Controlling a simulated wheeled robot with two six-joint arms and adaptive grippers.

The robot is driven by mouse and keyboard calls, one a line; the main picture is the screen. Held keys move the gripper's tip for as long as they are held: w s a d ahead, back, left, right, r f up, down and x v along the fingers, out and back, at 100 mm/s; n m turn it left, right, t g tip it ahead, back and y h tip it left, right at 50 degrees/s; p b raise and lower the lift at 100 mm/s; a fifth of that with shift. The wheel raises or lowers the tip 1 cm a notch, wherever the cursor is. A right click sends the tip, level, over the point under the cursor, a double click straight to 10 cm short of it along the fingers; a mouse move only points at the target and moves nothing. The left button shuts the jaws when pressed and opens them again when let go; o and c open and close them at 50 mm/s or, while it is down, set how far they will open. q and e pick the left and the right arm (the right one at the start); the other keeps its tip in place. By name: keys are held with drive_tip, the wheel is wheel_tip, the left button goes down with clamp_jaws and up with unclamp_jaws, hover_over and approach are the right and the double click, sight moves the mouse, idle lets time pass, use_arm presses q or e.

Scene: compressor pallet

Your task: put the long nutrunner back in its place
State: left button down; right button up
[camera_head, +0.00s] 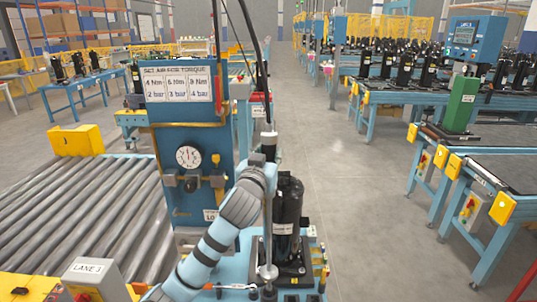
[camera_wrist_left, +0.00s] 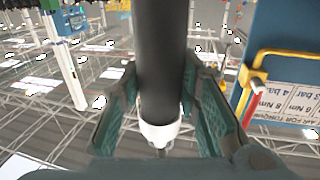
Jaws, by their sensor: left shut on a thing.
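The long nutrunner (camera_head: 268,143) stands upright in the head view, with a dark body and a thin grey shaft that reaches down beside the black compressor (camera_head: 287,215). My left gripper (camera_head: 262,162) is shut on it near the top. In the left wrist view, the nutrunner's dark cylinder (camera_wrist_left: 162,60) with a white collar lies between the teal fingers (camera_wrist_left: 160,108). Its lower end is near the blue pallet fixture (camera_head: 311,282), but I cannot tell whether it touches. A blue panel (camera_head: 228,100) with a partly hidden "LO" label stands to the left. My right gripper is not in view.
The panel carries a torque sign (camera_head: 178,83), a round gauge (camera_head: 189,156) and small brackets. A roller conveyor (camera_head: 75,215) lies to the left, with a LANE 3 box (camera_head: 95,277) in front. A dark cable rises above the tool. The grey aisle (camera_head: 375,205) is open to the right.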

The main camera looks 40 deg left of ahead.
sight(269, 198)
use_arm(q)
drive_tip(key=shift+f+b, duration=3.6)
drive_tip(key=shift+f, duration=1.35)
idle(1.0)
drive_tip(key=c, duration=1.7)
unclamp_jaws()
drive_tip(key=o, duration=0.6)
drive_tip(key=shift+d, duration=0.1)
drive_tip(key=shift+f, duration=0.15)
drive_tip(key=v, duration=1.2)
